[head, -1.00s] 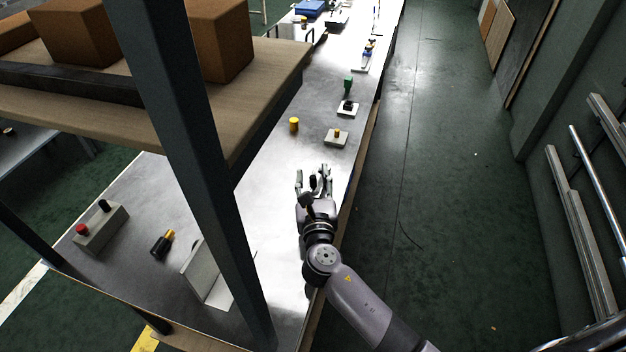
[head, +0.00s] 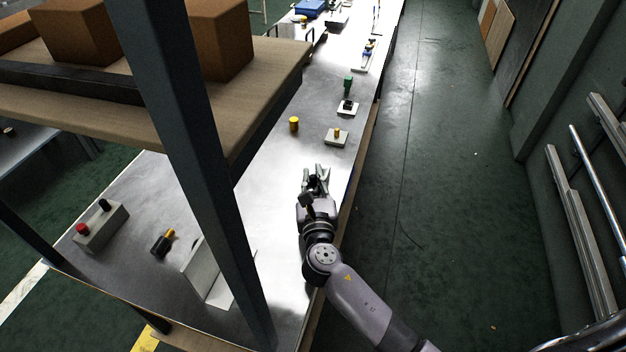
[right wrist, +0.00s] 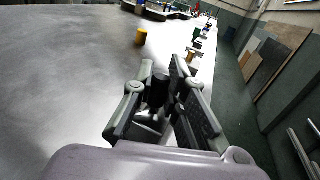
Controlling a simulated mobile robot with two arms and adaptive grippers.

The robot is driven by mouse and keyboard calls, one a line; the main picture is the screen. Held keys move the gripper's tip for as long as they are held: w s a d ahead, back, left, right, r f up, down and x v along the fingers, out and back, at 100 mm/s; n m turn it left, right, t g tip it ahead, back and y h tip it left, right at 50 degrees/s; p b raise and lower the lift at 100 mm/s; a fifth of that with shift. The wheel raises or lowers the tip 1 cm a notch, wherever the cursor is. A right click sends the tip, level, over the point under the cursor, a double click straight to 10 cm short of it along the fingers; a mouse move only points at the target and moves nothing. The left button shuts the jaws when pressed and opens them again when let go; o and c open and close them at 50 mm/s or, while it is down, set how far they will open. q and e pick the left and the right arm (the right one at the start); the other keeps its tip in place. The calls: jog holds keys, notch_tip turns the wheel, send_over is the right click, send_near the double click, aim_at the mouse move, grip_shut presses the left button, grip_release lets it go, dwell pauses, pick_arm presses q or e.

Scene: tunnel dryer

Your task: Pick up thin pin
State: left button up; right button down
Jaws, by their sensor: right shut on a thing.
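My right gripper (head: 317,172) is over the near part of the long metal table, its fingers pointing away along the table. It is shut on a dark, thin pin (right wrist: 158,92), which stands roughly upright between the fingers in the right wrist view. In the head view the pin (head: 314,182) is a small dark shape, partly hidden by the fingers. Whether its lower end touches the table is hard to tell. My left gripper is not in view.
Beyond the gripper stand a yellow cylinder (head: 294,124), a pale block with a yellow top (head: 336,138) and a green item (head: 348,83). A dark post (head: 205,170) and a shelf with boxes (head: 215,40) rise at left. The table around the gripper is clear.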

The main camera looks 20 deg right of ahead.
notch_tip(320, 180, up, 19)
jog(key=p, duration=0.4)
jog(key=b, duration=0.6)
send_over(314, 177)
jog(key=shift+m+t, duration=0.3)
jog(key=shift+t, duration=0.1)
notch_tip(314, 177, down, 10)
jog(key=shift+r, duration=0.15)
